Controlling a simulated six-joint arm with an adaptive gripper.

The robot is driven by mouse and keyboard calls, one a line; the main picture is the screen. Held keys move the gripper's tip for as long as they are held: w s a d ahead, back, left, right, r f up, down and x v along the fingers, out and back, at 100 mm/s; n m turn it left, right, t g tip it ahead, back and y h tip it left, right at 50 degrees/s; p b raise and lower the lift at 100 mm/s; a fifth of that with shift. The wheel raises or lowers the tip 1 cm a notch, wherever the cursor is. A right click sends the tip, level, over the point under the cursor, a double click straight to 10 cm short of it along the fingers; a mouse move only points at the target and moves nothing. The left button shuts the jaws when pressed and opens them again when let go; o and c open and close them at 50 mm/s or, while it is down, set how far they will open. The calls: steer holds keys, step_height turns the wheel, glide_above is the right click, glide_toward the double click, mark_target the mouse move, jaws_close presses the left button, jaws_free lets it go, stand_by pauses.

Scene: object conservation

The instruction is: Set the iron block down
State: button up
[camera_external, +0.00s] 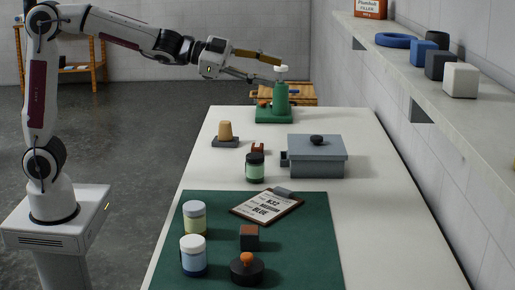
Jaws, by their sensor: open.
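A small dark block with a rusty brown top (249,238) rests on the green mat (311,225); it may be the iron block, but I cannot tell for sure. My gripper (269,70) is open and well away from it, at the far end of the table. I cannot tell whether the fingers touch that top. Nothing is visibly held between the fingers.
On the mat are two jars (194,218) (193,256), a clipboard (267,206) and a dark round object with an orange knob (247,270). A grey lidded box (317,157) and a green jar (255,168) stand behind. The table's right side is clear. A wall shelf (430,85) holds several blocks.

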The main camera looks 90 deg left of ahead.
steer(key=s+a+f+n+g+y, duration=0.1)
steer(key=s+a+n+g+y, duration=0.15)
steer(key=s, duration=0.65)
steer(key=s+d+f+n+g, duration=0.1)
steer(key=s+f, duration=0.4)
steer(key=s, duration=0.5)
steer(key=s+d+f+n+g, duration=0.2)
steer(key=s+f, duration=0.4)
steer(key=s, duration=0.5)
steer(key=s+d+f+n+g+h, duration=0.1)
steer(key=s+d+f+g, duration=0.2)
steer(key=s+f, duration=0.3)
steer(key=s+g, duration=0.1)
steer(key=s, duration=0.4)
